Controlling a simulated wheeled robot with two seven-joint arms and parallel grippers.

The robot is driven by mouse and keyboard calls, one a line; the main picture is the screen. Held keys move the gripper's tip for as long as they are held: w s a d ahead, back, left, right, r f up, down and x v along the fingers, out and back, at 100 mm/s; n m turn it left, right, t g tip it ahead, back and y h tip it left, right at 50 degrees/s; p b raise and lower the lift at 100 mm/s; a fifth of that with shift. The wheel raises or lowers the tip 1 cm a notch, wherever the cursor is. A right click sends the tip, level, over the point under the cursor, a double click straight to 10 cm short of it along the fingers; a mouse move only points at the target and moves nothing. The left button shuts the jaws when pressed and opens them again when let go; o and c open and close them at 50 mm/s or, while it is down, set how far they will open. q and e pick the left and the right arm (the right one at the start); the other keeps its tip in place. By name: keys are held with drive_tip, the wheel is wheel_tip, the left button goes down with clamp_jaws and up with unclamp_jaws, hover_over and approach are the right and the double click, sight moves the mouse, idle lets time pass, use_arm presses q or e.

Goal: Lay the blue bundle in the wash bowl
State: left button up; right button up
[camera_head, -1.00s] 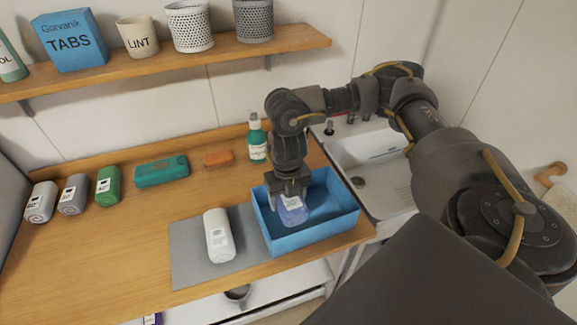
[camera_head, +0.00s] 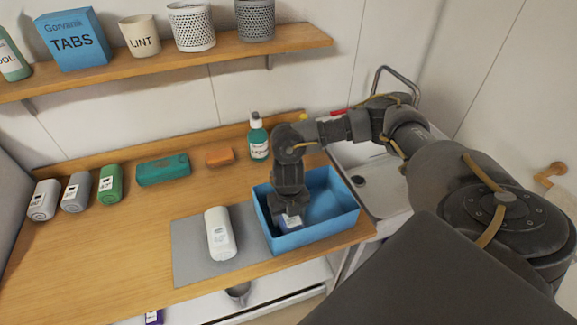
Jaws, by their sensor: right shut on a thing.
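The wash bowl is a blue rectangular open tub (camera_head: 318,236) on the right end of the wooden counter. My right gripper (camera_head: 289,213) reaches down into its left front part and is shut on the blue bundle (camera_head: 290,222). The bundle is blue-violet with a white label. It sits low inside the tub near the front wall, and the gripper hides most of it. I cannot tell whether it touches the tub floor. My left gripper is not in view.
A white rolled bundle (camera_head: 219,234) lies on a grey mat (camera_head: 188,256) left of the tub. A sink (camera_head: 385,188) is at right. The left front counter is clear.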

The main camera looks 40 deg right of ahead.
drive_tip(key=shift+f, duration=0.1)
drive_tip(key=o, duration=0.9)
wheel_tip(320, 180, up, 12)
drive_tip(key=shift+r+b, duration=0.15)
drive_tip(key=shift+b, duration=0.2)
